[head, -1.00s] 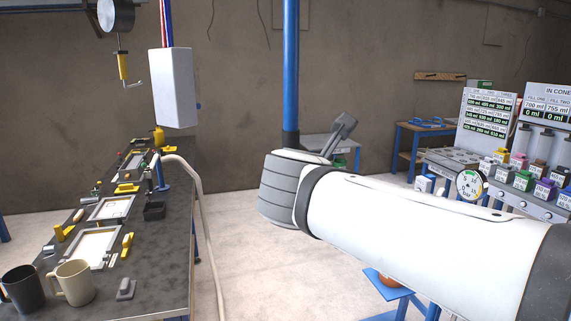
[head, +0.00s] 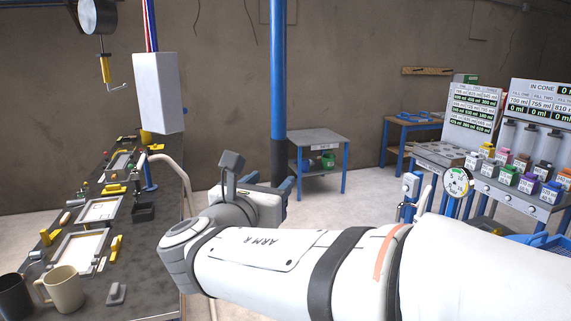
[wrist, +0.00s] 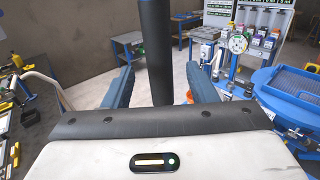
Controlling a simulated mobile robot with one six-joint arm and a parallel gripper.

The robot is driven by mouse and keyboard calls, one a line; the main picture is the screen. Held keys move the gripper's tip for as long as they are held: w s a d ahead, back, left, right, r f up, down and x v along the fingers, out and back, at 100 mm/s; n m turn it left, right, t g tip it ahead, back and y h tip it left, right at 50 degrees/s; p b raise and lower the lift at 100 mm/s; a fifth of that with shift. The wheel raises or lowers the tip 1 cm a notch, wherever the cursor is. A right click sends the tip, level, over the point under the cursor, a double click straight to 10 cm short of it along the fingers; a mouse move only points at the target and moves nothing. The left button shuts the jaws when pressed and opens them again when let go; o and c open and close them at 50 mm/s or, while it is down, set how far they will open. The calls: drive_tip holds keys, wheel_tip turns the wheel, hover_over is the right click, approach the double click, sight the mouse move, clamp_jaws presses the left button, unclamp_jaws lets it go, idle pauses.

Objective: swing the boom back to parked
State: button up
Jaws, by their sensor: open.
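A blue upright pole (head: 278,70) comes down from the top of the head view and has a black sleeve (head: 279,158) at its lower part. In the wrist view the dark sleeve (wrist: 155,50) stands upright between the two blue fingers of my gripper (wrist: 160,88), with a visible gap on each side. My gripper (head: 284,188) is open and holds nothing. Its body hides the sleeve's lower end. No boom arm that I can identify shows in these views; the pole's top is out of frame.
A dark workbench (head: 165,230) with trays and mugs runs along the left. A white box (head: 157,92) hangs above it. A small blue-legged table (head: 318,137) stands behind the pole. A dispenser bench (head: 500,185) and blue equipment (wrist: 290,90) are at the right.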

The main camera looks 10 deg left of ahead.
sight(283, 169)
drive_tip(key=w, duration=0.2)
drive_tip(key=w+p, duration=0.1)
drive_tip(key=w, duration=0.1)
drive_tip(key=w+d+p, duration=0.1)
drive_tip(key=w, duration=0.2)
drive_tip(key=shift+w, duration=0.1)
clamp_jaws()
idle(0.4)
